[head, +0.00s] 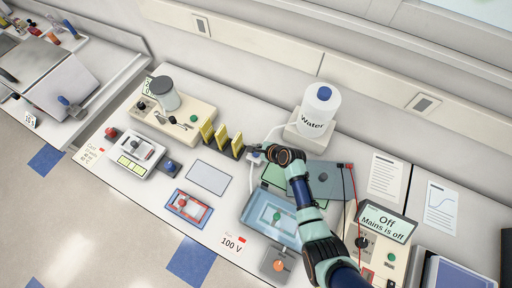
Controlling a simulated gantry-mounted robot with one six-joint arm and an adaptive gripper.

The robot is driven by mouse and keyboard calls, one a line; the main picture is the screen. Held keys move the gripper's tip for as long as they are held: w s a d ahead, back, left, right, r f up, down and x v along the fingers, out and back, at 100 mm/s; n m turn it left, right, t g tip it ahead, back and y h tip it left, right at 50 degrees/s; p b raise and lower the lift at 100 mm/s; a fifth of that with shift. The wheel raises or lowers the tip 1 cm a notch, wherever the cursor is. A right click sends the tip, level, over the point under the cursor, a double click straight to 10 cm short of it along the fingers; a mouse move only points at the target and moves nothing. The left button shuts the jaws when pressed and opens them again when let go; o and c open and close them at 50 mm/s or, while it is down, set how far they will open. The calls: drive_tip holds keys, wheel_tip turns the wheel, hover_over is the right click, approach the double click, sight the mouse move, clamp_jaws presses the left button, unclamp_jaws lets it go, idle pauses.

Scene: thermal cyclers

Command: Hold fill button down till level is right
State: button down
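A white container labelled "Water" (318,122) with a blue cap stands on a pale base at the back. A pale tube runs from it toward a small light block (256,160) at the middle of the bench. My gripper (262,152) is at this block, its tip over or against it. The fill button is not clearly visible; the gripper may cover it. Whether the fingers touch anything is too small to tell. A light-blue tray (250,216) lies in front of my gripper, with a green item in it. The liquid level cannot be read.
Yellow upright plates (221,136) stand just left of my gripper. A power unit reading "Off, Mains is off" (384,222) with red and black leads stands at right. A grey mat (209,177) lies bare.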

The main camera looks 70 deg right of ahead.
wheel_tip(320, 180, up, 3)
drive_tip(key=shift+f+p, duration=0.1)
drive_tip(key=shift+p, duration=1)
